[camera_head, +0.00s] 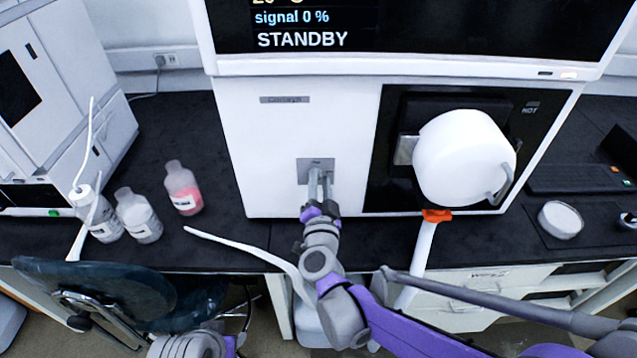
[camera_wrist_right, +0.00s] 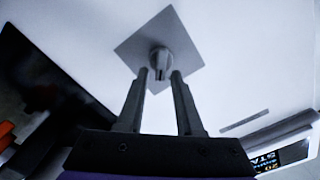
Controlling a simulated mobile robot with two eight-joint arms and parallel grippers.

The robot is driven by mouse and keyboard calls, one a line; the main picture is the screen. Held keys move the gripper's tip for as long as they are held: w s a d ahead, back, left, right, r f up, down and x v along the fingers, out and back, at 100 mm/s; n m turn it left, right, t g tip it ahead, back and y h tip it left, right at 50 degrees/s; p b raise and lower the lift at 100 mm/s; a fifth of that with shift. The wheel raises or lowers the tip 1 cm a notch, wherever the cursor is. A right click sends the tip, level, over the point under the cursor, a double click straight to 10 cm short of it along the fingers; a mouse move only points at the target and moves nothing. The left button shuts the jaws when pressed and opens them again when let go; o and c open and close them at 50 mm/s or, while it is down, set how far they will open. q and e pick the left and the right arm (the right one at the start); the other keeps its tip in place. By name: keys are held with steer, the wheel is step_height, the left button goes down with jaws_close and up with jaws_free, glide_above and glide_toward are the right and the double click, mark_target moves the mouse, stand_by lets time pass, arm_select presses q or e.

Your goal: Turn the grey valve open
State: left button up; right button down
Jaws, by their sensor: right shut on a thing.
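The grey valve is a small knob (camera_wrist_right: 160,62) on a square grey plate (camera_wrist_right: 138,48), set in the white front of the instrument. In the head view the plate (camera_head: 316,163) sits below the name label, and the gripper's fingers partly hide the knob. My right gripper (camera_head: 320,180) reaches up to it from below. In the wrist view its two fingertips (camera_wrist_right: 160,75) lie on either side of the knob, shut on it. My left gripper is not in view.
A black panel with a white round vessel (camera_head: 462,155) is right of the valve. Several bottles, one pink (camera_head: 182,188), stand on the black bench at left. The display (camera_head: 420,25) above reads STANDBY.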

steer(key=shift+d+f+m+b, duration=0.1)
steer(key=shift+f+m+b, duration=0.1)
steer(key=shift+m, duration=1.45)
steer(key=shift+d+f+m+b, duration=0.15)
steer(key=shift+f+m, duration=0.1)
steer(key=shift+m, duration=1.35)
steer(key=shift+a+f+m+b, duration=0.1)
steer(key=shift+f+m+b, duration=0.1)
steer(key=shift+m, duration=1.45)
steer(key=c, duration=0.9)
jaws_free()
steer(key=s, duration=1.1)
steer(key=shift+r, duration=0.1)
